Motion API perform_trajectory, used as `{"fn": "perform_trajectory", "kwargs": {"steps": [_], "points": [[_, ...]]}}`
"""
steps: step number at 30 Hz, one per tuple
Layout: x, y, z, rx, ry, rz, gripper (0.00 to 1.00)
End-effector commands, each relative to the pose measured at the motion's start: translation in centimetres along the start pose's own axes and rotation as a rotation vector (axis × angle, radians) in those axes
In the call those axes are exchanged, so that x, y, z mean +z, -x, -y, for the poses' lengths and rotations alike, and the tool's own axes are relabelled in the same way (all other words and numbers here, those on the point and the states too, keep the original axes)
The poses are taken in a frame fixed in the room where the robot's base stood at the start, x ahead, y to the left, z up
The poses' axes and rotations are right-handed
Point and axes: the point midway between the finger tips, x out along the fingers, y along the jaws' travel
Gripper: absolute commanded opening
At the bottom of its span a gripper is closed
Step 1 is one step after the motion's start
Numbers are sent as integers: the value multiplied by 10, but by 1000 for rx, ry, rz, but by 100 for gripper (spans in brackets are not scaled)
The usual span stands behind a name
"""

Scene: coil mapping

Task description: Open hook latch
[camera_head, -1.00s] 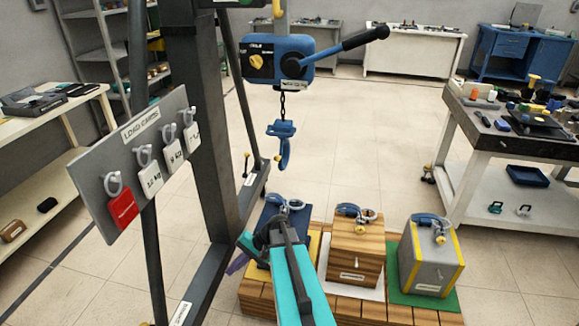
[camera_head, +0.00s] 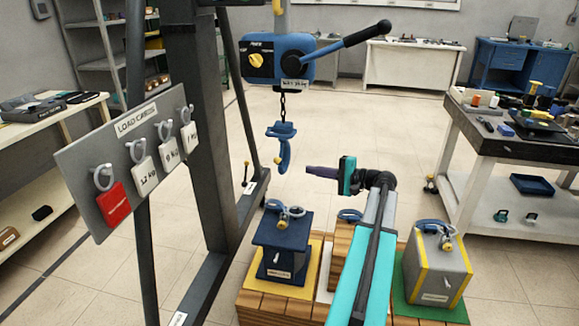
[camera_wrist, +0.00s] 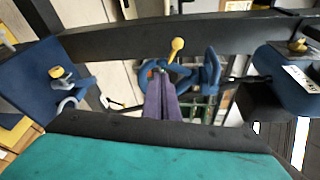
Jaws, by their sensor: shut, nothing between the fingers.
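The blue hook (camera_head: 284,155) hangs on a chain below the hoist. In the wrist view the blue hook (camera_wrist: 149,76) lies sideways, with a yellow-knobbed pin (camera_wrist: 176,48), apparently its latch, beside its mouth. My gripper (camera_head: 308,170) points left toward the hook, at about the height of its lower curve. Its purple fingers (camera_wrist: 165,92) are shut and empty. In the wrist view their tips overlap the hook's near edge, just below the pin; I cannot tell whether they touch. The fingers hide part of the hook.
The blue hoist (camera_head: 280,60) with a black lever is above. A dark blue weight (camera_head: 275,262), a wooden weight (camera_head: 338,255) and a grey weight (camera_head: 440,275) stand on pallets below. The load-card board (camera_head: 115,165) and dark frame post (camera_head: 195,130) are left.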

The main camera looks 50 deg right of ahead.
Motion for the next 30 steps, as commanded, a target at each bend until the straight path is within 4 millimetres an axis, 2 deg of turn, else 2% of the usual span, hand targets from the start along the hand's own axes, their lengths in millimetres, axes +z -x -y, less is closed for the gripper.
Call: {"fn": "perform_trajectory", "kwargs": {"steps": [1, 3, 6, 16, 23, 30], "points": [[-6, 10, 7, -20, 3, -11, 0], [-10, 20, 16, -40, 6, -18, 0], [-12, 26, 23, -55, 7, -24, 0], [-12, 27, 24, -56, 7, -25, 0], [-12, 18, 24, -55, 7, -24, 0], [-13, -8, 25, -55, 7, -23, 0]]}}
